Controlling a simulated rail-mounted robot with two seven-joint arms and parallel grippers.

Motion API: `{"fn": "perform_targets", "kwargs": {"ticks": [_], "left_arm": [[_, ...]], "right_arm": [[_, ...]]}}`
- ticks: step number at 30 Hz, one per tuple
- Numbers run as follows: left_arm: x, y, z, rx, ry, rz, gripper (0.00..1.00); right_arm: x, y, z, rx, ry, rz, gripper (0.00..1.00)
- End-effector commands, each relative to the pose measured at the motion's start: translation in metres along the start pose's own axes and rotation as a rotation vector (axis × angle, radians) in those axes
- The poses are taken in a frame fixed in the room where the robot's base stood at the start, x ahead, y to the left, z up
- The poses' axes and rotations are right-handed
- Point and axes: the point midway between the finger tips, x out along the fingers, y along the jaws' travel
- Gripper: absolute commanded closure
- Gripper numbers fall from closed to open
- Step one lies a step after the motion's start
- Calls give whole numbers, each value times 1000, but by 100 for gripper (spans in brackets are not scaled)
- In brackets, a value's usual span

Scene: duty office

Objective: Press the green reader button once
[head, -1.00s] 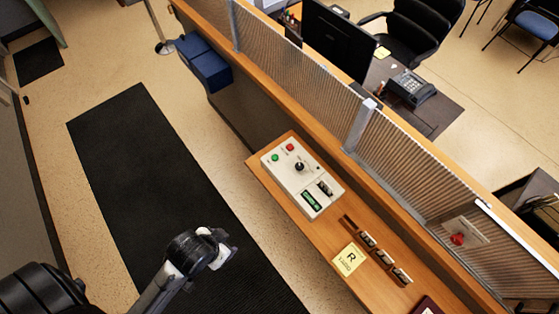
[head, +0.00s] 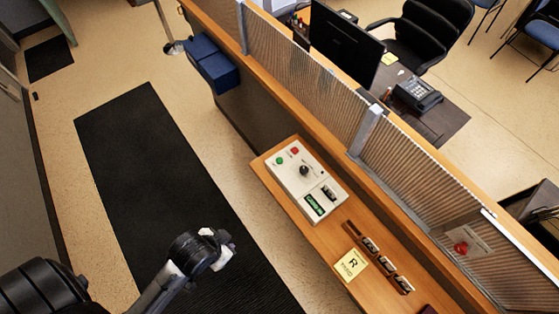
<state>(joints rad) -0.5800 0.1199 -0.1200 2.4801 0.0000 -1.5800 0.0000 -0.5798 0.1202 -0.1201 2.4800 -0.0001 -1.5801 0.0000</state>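The green button (head: 280,161) is a small round button at the upper left of a cream reader box (head: 296,186). The box lies on a wooden counter shelf (head: 270,182). A red button (head: 295,151) sits beside the green one, with a black knob (head: 304,170) below them. A lit green display (head: 314,204) and a dark slot part are at the box's lower end. My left arm comes in at the lower left, well short of the box; I make out no gripper fingers on it. My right arm and gripper do not show. Nothing touches or covers the button.
A yellow note marked R (head: 351,265) and a wooden rack (head: 379,258) with several small pieces lie right of the box. A ribbed glass screen (head: 320,95) runs behind the shelf. A black floor mat (head: 150,170) lies to the left. Space above the box is clear.

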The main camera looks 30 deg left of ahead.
Motion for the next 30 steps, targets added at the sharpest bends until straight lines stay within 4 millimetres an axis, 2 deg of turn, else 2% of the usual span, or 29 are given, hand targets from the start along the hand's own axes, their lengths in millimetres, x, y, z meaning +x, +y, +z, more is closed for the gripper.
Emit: {"fn": "perform_targets", "kwargs": {"ticks": [1,6,8,30], "left_arm": [[0,0,0,0,0,0,80],[0,0,0,0,0,0,96],[0,0,0,0,0,0,100],[0,0,0,0,0,0,100]], "right_arm": [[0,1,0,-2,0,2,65],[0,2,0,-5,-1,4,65],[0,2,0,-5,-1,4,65],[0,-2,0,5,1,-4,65]]}}
